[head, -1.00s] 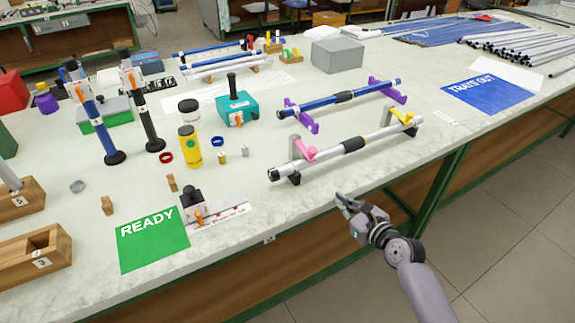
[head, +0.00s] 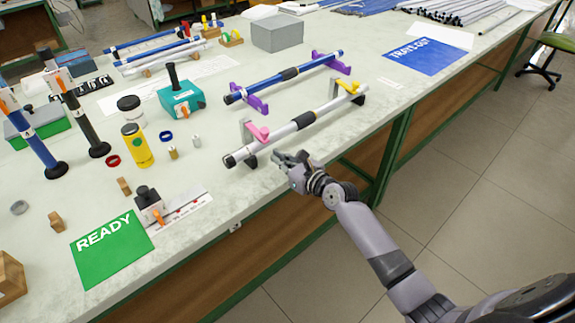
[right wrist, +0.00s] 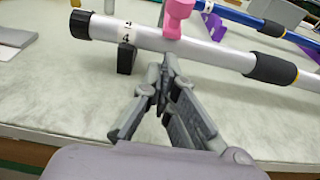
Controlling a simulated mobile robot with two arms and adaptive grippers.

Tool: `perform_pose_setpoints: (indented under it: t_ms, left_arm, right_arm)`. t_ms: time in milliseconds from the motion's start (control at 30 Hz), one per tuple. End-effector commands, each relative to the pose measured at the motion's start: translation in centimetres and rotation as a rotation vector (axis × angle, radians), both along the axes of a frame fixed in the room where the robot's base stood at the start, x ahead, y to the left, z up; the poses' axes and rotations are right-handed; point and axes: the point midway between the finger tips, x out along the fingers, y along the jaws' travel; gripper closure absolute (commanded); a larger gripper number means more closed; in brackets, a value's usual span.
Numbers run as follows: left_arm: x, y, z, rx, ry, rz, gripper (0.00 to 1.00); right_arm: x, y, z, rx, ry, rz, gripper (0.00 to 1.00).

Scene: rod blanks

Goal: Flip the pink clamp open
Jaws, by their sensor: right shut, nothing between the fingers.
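The pink clamp (head: 257,132) lies over the near end of a silver rod (head: 290,128), against a grey upright. In the right wrist view, the pink clamp (right wrist: 177,14) shows at the top edge, cut off, down on the silver rod (right wrist: 213,52). My right gripper (head: 280,157) is shut and empty at the table's front edge, just in front of the rod and a little right of the clamp. In the right wrist view, its fingertips (right wrist: 166,66) are together just below the rod under the clamp, apart from the clamp. My left gripper is not in view.
A yellow clamp (head: 350,87) sits at the rod's far end. A blue rod (head: 300,74) on purple holders lies behind. A stamp-like tool (head: 148,200) and green READY mat (head: 110,250) are to the left. The table strip before the rod is clear.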

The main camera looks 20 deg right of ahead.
Motion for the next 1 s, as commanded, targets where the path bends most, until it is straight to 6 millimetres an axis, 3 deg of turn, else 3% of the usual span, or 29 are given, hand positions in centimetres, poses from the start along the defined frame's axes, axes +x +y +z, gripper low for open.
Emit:
perform_pose_setpoints:
  t_ms: [100,300,767,1000]
  left_arm:
    - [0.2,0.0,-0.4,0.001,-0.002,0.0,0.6]
    - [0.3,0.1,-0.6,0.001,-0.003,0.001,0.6]
    - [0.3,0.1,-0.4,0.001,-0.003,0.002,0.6]
    - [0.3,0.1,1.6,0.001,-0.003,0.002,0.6]
  right_arm:
    - [1.8,0.6,-0.5,-0.001,0.0,0.0,1.0]
    - [3.3,1.2,-0.8,0.0,0.001,0.0,1.0]
    - [3.5,1.3,-0.6,-0.001,0.003,0.0,1.0]
    - [3.3,1.3,0.2,-0.009,0.034,-0.001,1.0]
